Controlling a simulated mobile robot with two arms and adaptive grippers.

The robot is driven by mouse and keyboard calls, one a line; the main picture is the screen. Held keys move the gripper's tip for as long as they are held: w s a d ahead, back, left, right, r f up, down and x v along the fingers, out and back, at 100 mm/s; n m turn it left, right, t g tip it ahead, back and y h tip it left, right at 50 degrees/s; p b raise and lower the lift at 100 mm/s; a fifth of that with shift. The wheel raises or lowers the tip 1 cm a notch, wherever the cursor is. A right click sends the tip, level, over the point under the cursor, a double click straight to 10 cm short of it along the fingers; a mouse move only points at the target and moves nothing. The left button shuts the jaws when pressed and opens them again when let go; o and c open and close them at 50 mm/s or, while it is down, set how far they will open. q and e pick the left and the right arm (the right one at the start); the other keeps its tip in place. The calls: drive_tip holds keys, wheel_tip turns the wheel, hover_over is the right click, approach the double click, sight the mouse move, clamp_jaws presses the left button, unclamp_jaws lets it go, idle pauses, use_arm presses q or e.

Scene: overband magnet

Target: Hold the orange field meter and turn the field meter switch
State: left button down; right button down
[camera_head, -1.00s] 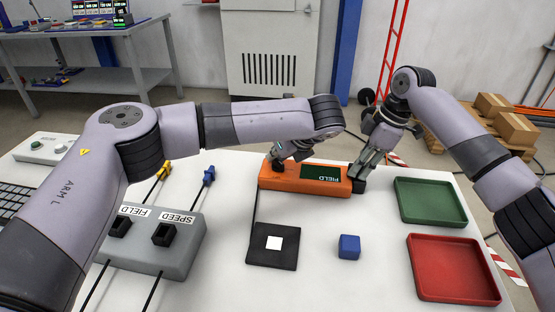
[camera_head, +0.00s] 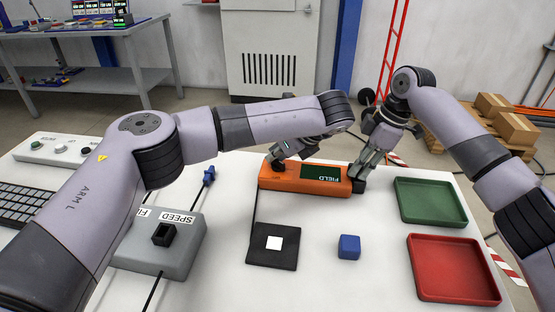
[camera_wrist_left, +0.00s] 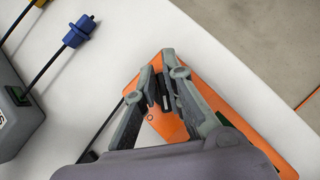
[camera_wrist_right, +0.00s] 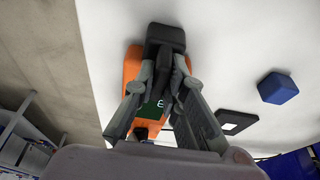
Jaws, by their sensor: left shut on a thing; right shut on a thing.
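The orange field meter (camera_head: 300,183) lies on the white table, with a dark display marked FIELD at its right part. My left gripper (camera_head: 281,165) is over the meter's left end. In the left wrist view its fingers (camera_wrist_left: 166,104) are closed on the small dark switch, which they mostly hide. My right gripper (camera_head: 359,181) is shut on the dark right end of the meter. In the right wrist view its fingers (camera_wrist_right: 162,68) close around that dark end, with the orange body (camera_wrist_right: 131,66) behind.
A black pad with a white square (camera_head: 273,245) and a blue cube (camera_head: 349,246) lie in front of the meter. A green tray (camera_head: 430,201) and a red tray (camera_head: 452,268) are at right. A grey SPEED box (camera_head: 180,248) is at left.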

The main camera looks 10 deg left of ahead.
use_arm(q)
drive_tip(key=shift+n+g+y, duration=0.3)
drive_tip(key=shift+n+g, duration=0.2)
drive_tip(key=shift+n, duration=0.3)
use_arm(e)
drive_tip(key=shift+f, duration=0.1)
use_arm(q)
drive_tip(key=shift+s+n+g, duration=0.1)
drive_tip(key=shift+n+g, duration=0.5)
drive_tip(key=shift+n, duration=0.3)
drive_tip(key=shift+n+g+y, duration=0.4)
drive_tip(key=shift+n+g, duration=0.2)
drive_tip(key=shift+n, duration=0.3)
use_arm(e)
drive_tip(key=shift+d, duration=0.1)
use_arm(q)
drive_tip(key=shift+n, duration=0.3)
drive_tip(key=shift+g, duration=0.3)
drive_tip(key=c, duration=1.6)
unclamp_jaws()
